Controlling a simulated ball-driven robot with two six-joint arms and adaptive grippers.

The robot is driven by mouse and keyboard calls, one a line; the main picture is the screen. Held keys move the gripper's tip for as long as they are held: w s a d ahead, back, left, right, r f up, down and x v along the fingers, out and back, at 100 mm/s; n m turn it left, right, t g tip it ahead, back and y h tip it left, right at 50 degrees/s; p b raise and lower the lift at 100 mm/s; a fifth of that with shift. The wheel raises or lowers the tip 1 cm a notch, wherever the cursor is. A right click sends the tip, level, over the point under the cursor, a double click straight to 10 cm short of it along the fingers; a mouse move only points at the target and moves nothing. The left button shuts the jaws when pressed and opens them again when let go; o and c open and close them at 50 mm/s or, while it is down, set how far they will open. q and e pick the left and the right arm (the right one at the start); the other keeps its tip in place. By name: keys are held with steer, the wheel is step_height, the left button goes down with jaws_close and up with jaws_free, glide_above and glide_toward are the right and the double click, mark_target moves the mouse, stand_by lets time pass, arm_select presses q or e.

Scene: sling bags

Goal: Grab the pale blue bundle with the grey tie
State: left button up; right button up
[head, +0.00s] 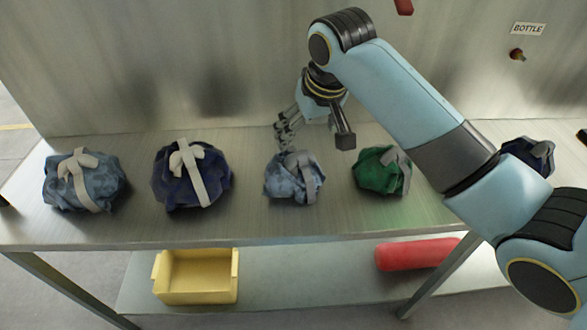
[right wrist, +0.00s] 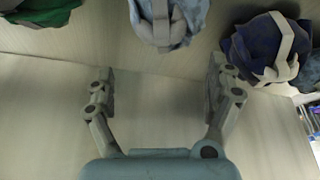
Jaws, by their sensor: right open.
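A pale blue bundle with a grey tie (head: 293,180) sits on the metal table near the middle of the head view. A second pale blue bundle with a grey tie (head: 84,181) sits at the far left. My right gripper (head: 285,131) is open and empty, just behind and above the middle pale blue bundle, apart from it. In the right wrist view the gripper's two fingers (right wrist: 162,82) are spread. The middle pale blue bundle (right wrist: 168,20) shows beyond the gap between them, partly cut off by the top edge. My left gripper is not in view.
A navy bundle (head: 192,174) is left of the middle one, a green bundle (head: 380,171) is right, and another dark navy one (head: 528,155) is farther right. A metal wall (head: 180,70) stands behind. The shelf below holds a yellow bin (head: 196,290) and a red cylinder (head: 415,254).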

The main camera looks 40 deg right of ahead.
mark_target(298, 150)
steer(key=x, duration=0.4)
steer(key=p+x, duration=0.1)
steer(key=x, duration=0.3)
steer(key=shift+w+a+f, duration=0.1)
steer(key=shift+a+f, duration=0.1)
steer(key=shift+f, duration=0.05)
steer(key=c, duration=1.8)
jaws_close()
steer(key=shift+r, duration=0.2)
